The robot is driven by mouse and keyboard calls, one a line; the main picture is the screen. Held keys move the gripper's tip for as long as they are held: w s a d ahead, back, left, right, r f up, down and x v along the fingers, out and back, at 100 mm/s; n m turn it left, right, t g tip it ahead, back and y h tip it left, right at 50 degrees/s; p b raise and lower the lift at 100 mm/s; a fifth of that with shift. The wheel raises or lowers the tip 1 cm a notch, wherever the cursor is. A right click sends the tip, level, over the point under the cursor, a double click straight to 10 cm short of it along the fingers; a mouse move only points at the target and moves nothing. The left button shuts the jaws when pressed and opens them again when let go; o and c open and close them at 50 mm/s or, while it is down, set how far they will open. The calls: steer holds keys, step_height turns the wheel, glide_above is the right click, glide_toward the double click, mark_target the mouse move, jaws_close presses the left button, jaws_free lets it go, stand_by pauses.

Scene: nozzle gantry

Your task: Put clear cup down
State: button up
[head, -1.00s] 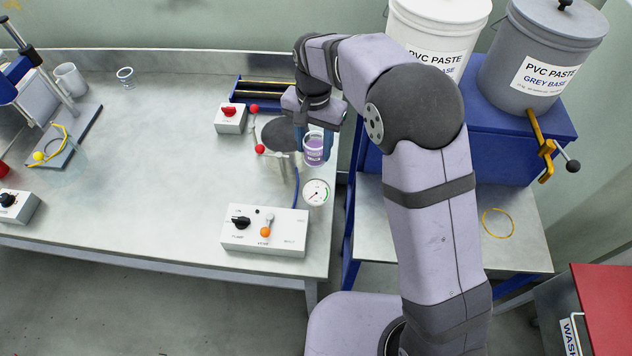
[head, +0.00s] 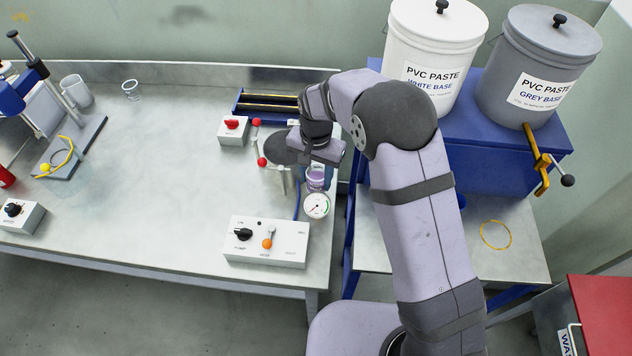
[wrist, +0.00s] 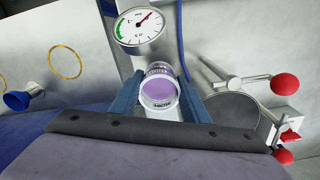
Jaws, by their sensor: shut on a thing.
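A clear cup with purple contents and a label band (head: 316,179) is at the right end of the bench, just behind the round gauge (head: 316,206). My gripper (wrist: 158,98) is shut on this cup (wrist: 158,88), with one blue finger on each side. The wrist view looks into the cup's mouth and shows the purple inside. The cup's underside is hidden, so I cannot tell whether it touches anything below. Another clear cup, empty-looking (head: 131,90), stands at the back left of the bench.
Left of the cup are a metal cylinder and levers with red knobs (head: 262,161), and a red-switch box (head: 233,130). A control box (head: 266,242) is in front. A blue-edged rack (head: 268,103) lies behind. The middle of the bench (head: 160,170) is clear.

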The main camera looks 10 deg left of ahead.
mark_target(316, 184)
steer(key=shift+f+p, duration=0.5)
steer(key=shift+f, duration=1.15)
steer(key=shift+f, duration=0.1)
steer(key=o, duration=1.1)
step_height(316, 184, up, 12)
steer(key=b, duration=0.4)
